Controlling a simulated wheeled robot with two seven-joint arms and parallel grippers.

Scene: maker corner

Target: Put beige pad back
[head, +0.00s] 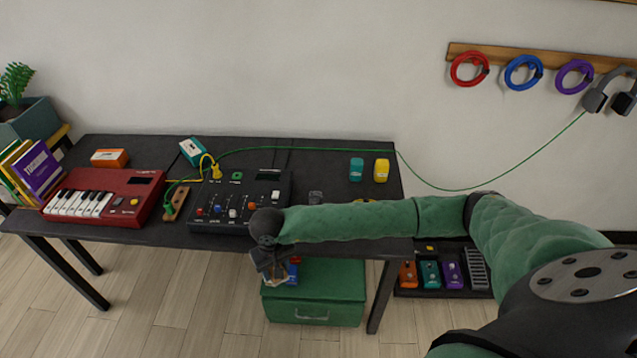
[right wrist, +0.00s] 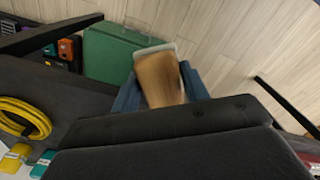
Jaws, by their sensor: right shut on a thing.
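My right gripper (head: 272,270) hangs at the table's front edge, in front of the mixer and above the floor and green box. In the right wrist view its blue-grey fingers (right wrist: 158,90) are shut on the beige pad (right wrist: 160,78), a tan piece with a pale rim at its far end. In the head view the pad cannot be made out clearly at the gripper. My left gripper is not in view.
The black table (head: 350,222) holds a red keyboard (head: 104,196), a mixer (head: 240,202) and teal and yellow blocks (head: 381,170). A green box (head: 318,307) stands below. Several pedals (head: 430,273) sit on a low rack at right. A green cable crosses the tabletop.

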